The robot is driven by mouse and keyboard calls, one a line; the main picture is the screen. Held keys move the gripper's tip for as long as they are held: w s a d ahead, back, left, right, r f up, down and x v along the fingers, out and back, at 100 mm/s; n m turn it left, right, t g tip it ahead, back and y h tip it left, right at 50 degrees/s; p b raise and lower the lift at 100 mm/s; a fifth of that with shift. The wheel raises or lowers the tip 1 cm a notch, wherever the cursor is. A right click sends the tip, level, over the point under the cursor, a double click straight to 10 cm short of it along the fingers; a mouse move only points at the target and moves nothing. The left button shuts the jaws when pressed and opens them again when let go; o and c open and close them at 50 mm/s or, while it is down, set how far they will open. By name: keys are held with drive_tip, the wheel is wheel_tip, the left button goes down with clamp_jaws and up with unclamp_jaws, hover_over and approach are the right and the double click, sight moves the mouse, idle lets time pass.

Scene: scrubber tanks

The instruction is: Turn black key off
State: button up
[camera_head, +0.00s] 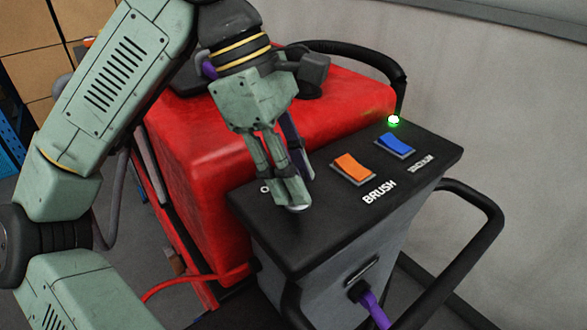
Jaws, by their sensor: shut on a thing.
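The scrubber's black control panel (330,210) is in the middle of the head view. My gripper (293,203) reaches down from above to the panel's left part, its fingers closed together on the black key. The key itself is hidden behind the fingers, so its angle cannot be told. A pale round rim (299,208) of the key switch shows just under the fingertips. A white "O" mark (264,189) shows on the panel left of the fingers.
An orange BRUSH switch (354,168) and a blue switch (395,144) sit right of my gripper. A green light (393,120) glows at the panel's back edge. The red tank (215,130) rises behind the panel. A black handle bar (470,240) curves at the right.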

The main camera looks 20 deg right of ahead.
drive_tip(key=shift+n+b, duration=0.3)
drive_tip(key=shift+n, duration=0.1)
drive_tip(key=shift+a+f+n+t+h+b, duration=0.15)
drive_tip(key=shift+n+t+h+b, duration=0.15)
drive_tip(key=shift+n+t+b, duration=0.45)
drive_tip(key=n+b, duration=0.1)
drive_tip(key=n, duration=0.2)
drive_tip(key=shift+s+t, duration=0.1)
drive_tip(key=shift+t, duration=0.15)
drive_tip(key=n+t+b, duration=0.1)
drive_tip(key=n, duration=0.2)
drive_tip(key=shift+s+n, duration=0.1)
drive_tip(key=shift+n, duration=0.15)
drive_tip(key=shift+n+t+b, duration=0.65)
drive_tip(key=shift+n+t, duration=0.05)
drive_tip(key=shift+n, duration=0.8)
drive_tip(key=o, duration=1.2)
drive_tip(key=shift+c, duration=0.2)
